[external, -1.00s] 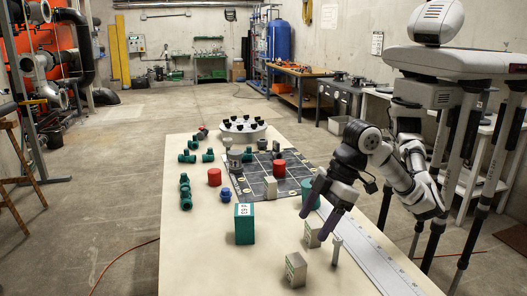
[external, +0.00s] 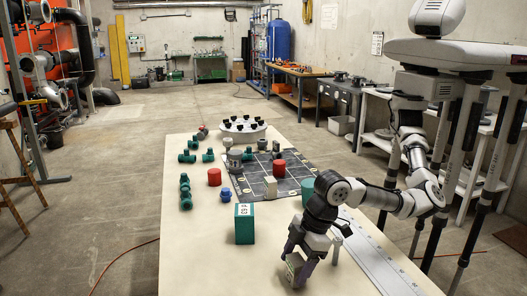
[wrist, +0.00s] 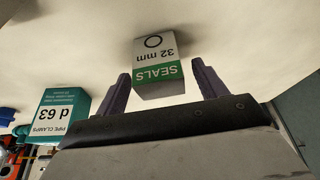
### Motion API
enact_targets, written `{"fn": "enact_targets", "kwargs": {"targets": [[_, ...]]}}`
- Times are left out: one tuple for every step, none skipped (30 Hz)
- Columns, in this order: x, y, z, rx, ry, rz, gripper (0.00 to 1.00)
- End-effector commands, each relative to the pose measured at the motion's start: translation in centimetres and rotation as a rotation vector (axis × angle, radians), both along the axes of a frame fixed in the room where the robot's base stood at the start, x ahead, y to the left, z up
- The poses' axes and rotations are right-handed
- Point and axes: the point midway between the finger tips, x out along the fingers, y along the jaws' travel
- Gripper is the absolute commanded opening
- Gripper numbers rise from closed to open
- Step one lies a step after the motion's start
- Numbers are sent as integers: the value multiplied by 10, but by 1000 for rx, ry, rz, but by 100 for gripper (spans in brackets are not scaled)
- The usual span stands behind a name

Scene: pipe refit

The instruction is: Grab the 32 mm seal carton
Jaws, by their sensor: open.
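The 32 mm seal carton (wrist: 156,68) is a small pale box with a green SEALS band. In the wrist view it shows between the tips of my gripper's (wrist: 161,72) two purple fingers, with a gap on each side. In the external view the carton (external: 294,270) stands near the front of the cream table, partly covered by my gripper (external: 299,263). My gripper is open, pointing down around the carton and not closed on it.
A green d 63 pipe clamps box (external: 244,224) stands to the left; it also shows in the wrist view (wrist: 60,112). A long grey ruler (external: 380,260) lies to the right. Red, green and blue parts stand around a dark grid mat (external: 262,182) farther back.

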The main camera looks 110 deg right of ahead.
Motion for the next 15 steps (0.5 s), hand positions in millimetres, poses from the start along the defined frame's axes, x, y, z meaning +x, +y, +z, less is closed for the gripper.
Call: {"fn": "enact_targets", "kwargs": {"targets": [[2, 1, -5, -1, 2, 2, 71], [3, 1, -8, -2, 2, 1, 71], [4, 1, -12, -1, 2, 1, 71], [5, 1, -14, 0, 1, 0, 71], [5, 1, -15, 0, 0, 0, 71], [6, 1, -16, 0, 0, 0, 71], [6, 1, -16, 0, 0, 0, 71], [6, 1, -17, 0, -1, 0, 71], [6, 1, -16, 0, -1, 0, 71], [6, 1, -16, 0, -1, 0, 71], [6, 1, -16, 0, -1, 0, 71], [6, 1, -16, 0, -1, 0, 68], [6, 0, -16, 0, -1, 0, 64], [6, 1, -16, 0, -1, 0, 60], [6, 1, -16, 0, -1, 0, 55]]}}
